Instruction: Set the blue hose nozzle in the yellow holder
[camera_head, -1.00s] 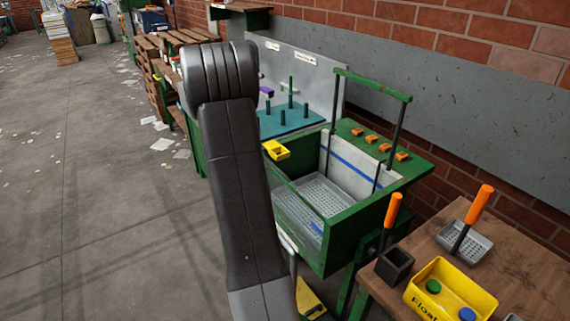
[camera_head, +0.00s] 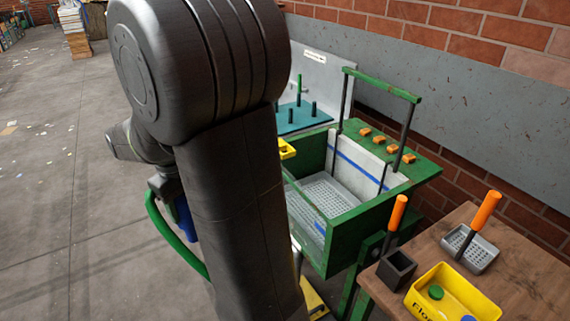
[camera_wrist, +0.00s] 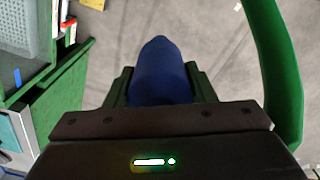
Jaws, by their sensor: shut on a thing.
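The blue hose nozzle (camera_wrist: 163,80) is between the green fingers of my gripper (camera_wrist: 160,72) in the wrist view, which is shut on it. In the head view, the nozzle (camera_head: 187,222) hangs below my gripper (camera_head: 176,204), left of my arm and over open floor. The yellow holder (camera_head: 287,149) is at the left end of the green tank. My arm hides part of it. My gripper and the nozzle are apart from it, on the arm's other side.
A green hose (camera_head: 166,232) curves down beside the nozzle and behind my arm. The green tank (camera_head: 350,235) has an upright bar frame. A teal board with pegs (camera_head: 300,119) lies behind it. A wooden table (camera_head: 525,265) with a yellow bin (camera_head: 462,292) stands at right.

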